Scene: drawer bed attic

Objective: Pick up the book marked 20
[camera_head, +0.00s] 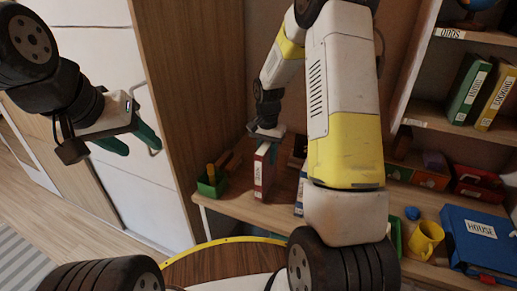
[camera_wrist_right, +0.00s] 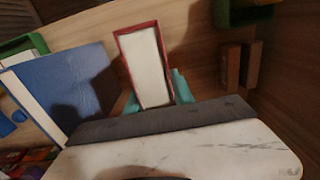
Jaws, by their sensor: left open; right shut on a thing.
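A red book (camera_head: 262,172) with a white label on its spine stands upright on the wooden desk; the marking is too small to read, so I cannot tell whether it is 20. My right gripper (camera_head: 268,148) is shut on its top from above. In the right wrist view the red book (camera_wrist_right: 146,66) shows its white page edges between the teal fingers of my right gripper (camera_wrist_right: 156,97). I cannot tell whether the book touches the desk. My left gripper (camera_head: 132,144) is open and empty at the left, in front of a white panel, far from the book.
A blue book (camera_wrist_right: 75,85) is beside the red one, mostly hidden by my right arm in the head view. A green box (camera_head: 212,188) stands left of it. A yellow mug (camera_head: 425,239) and a blue HOUSE binder (camera_head: 478,238) are right. Shelves hold green and yellow binders (camera_head: 497,97).

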